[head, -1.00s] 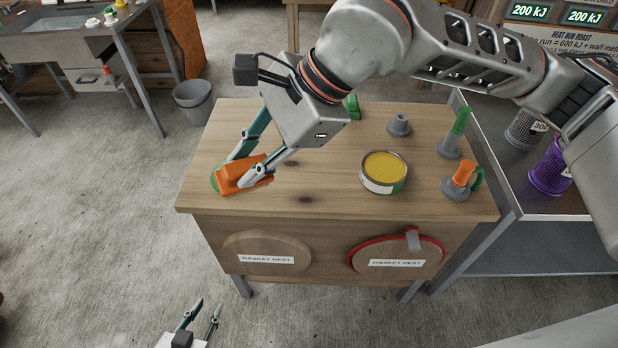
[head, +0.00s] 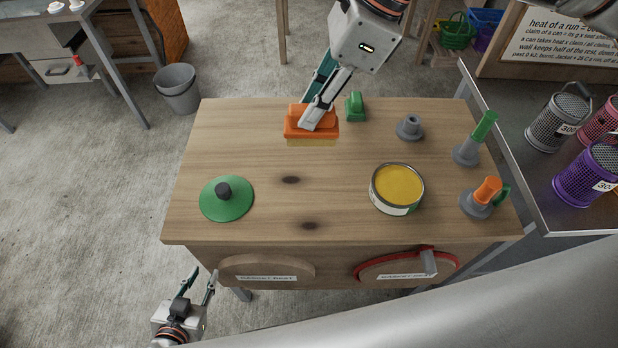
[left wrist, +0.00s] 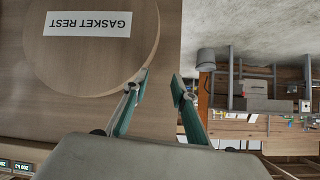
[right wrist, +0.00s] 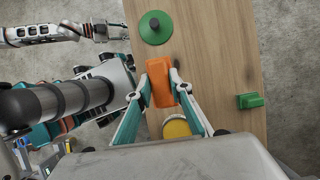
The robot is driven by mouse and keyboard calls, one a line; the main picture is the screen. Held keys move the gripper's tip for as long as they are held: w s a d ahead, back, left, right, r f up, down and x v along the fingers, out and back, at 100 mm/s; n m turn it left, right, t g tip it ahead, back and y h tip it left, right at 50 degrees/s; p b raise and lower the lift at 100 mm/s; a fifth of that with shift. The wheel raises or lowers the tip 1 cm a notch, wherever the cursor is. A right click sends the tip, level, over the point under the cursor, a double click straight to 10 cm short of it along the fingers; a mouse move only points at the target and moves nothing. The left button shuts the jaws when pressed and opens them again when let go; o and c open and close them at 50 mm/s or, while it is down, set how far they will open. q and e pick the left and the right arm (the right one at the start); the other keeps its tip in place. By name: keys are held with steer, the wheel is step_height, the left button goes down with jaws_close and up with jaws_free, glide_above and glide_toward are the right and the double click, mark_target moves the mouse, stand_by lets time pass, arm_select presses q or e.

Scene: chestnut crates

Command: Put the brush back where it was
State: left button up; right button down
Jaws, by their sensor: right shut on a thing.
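The orange brush (head: 311,122) with pale yellow bristles is held by its orange body in my right gripper (head: 308,114), over the table's back middle. I cannot tell whether its bristles touch the tabletop. In the right wrist view the brush (right wrist: 159,82) sits between both fingers of the right gripper (right wrist: 160,74). My left gripper (head: 198,284) is open and empty, low in front of the table's left front corner. Its fingers stand apart in the left wrist view (left wrist: 160,90), beside the gasket rest panel (left wrist: 95,45).
The wooden table (head: 260,150) holds a green lid (head: 238,205), a yellow-filled can (head: 397,186), a green block (head: 355,108), a grey peg (head: 409,128), and green-handled (head: 484,126) and orange-handled (head: 487,190) pieces. Baskets stand on the right bench. The table's middle left is clear.

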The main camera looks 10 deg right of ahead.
steer(key=f, duration=1.9)
steer(key=shift+s+f, duration=0.15)
steer(key=shift+s, duration=0.1)
steer(key=c, duration=1.8)
jaws_free()
steer(key=v, duration=1.2)
